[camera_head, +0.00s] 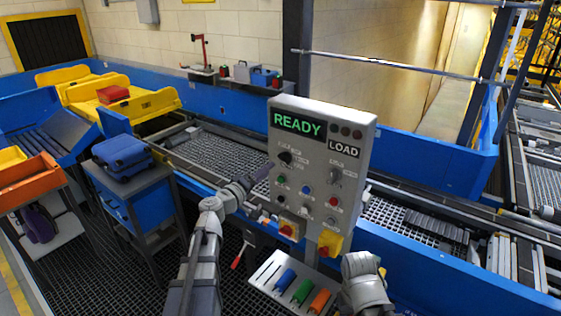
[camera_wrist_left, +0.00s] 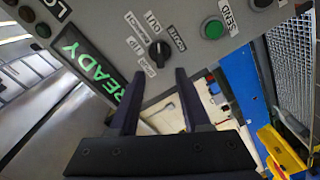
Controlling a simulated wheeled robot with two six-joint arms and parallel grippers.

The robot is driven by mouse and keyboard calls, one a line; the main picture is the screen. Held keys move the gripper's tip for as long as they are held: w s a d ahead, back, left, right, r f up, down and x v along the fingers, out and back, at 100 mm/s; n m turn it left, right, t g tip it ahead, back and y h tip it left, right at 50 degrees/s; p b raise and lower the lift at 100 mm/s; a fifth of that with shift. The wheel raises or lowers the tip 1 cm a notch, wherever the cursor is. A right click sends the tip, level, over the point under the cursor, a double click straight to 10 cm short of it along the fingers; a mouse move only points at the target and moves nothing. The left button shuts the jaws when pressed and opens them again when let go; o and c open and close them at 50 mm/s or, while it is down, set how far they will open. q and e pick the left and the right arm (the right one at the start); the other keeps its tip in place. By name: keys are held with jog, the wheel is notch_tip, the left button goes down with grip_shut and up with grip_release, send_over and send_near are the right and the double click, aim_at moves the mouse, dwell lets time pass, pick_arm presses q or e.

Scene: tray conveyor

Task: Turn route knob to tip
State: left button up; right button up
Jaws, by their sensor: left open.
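The control panel (camera_head: 322,135) shows a green READY display and a LOAD sign. The route knob (camera_head: 285,157) is a small black knob at the panel's upper left. My left gripper (camera_head: 264,172) is open just in front of the panel, lower left of the knob. In the left wrist view its two fingers (camera_wrist_left: 157,74) are apart, with the knob ahead between their lines and nothing held.
A second selector (camera_head: 335,174), coloured buttons and red-yellow switches share the panel. A shelf (camera_head: 262,278) with blue, green and orange pieces juts out below. My right arm is at the lower right, its fingers out of sight. Blue-sided conveyors (camera_head: 430,240) run behind; a blue case (camera_head: 122,153) stands left.

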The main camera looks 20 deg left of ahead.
aim_at(282, 160)
pick_arm(q)
jog(key=x, duration=0.7)
jog(key=shift+w+d, duration=0.1)
jog(key=shift+w, duration=0.1)
grip_shut()
dwell(0.4)
